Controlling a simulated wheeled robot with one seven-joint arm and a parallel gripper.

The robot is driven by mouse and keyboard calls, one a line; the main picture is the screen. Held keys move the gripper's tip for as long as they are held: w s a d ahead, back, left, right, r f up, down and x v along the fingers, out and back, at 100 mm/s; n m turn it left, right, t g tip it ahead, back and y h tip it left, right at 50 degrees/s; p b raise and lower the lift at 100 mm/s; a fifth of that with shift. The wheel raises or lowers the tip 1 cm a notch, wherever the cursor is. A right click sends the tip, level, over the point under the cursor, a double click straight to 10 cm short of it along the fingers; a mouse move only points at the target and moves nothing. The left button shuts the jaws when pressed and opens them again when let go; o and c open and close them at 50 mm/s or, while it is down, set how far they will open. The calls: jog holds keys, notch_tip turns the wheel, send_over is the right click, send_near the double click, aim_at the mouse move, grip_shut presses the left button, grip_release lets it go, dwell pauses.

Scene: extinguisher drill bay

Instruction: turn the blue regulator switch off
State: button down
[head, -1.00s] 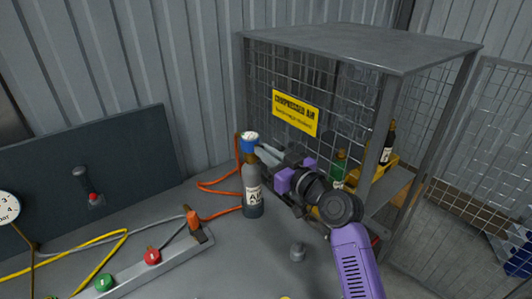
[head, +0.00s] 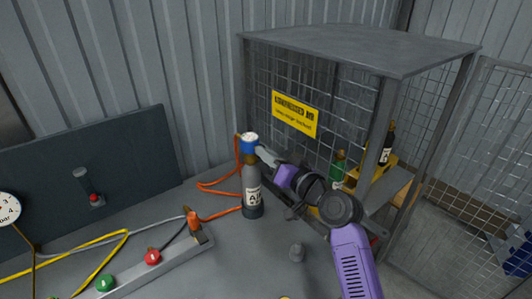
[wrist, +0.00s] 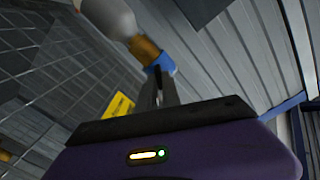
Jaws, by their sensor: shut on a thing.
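The blue regulator switch (head: 249,144) is a round blue knob with a pale top face, on the brass neck of a grey gas bottle (head: 253,182). The bottle stands upright on the grey bench. My gripper (head: 260,152) reaches in from the right and is shut on the blue knob's side. In the wrist view the fingers (wrist: 161,82) meet the blue knob (wrist: 165,62), with the brass neck (wrist: 145,49) and bottle (wrist: 110,15) beyond. The fingers partly hide the knob there. Any on or off marking is too small to read.
A mesh cage (head: 365,50) with a yellow sign (head: 295,114) stands close behind my arm, holding bottles. An orange hose (head: 215,188) runs left of the grey bottle. A manifold with a red knob (head: 153,257) and green knob (head: 106,284) lies front left.

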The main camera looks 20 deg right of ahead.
jog(key=m+p, duration=0.5)
jog(key=m, duration=0.7)
jog(key=shift+d+f, duration=0.1)
dwell(0.4)
jog(key=c, duration=1.5)
grip_release()
jog(key=shift+b+v, duration=0.65)
jog(key=shift+v, duration=3.25)
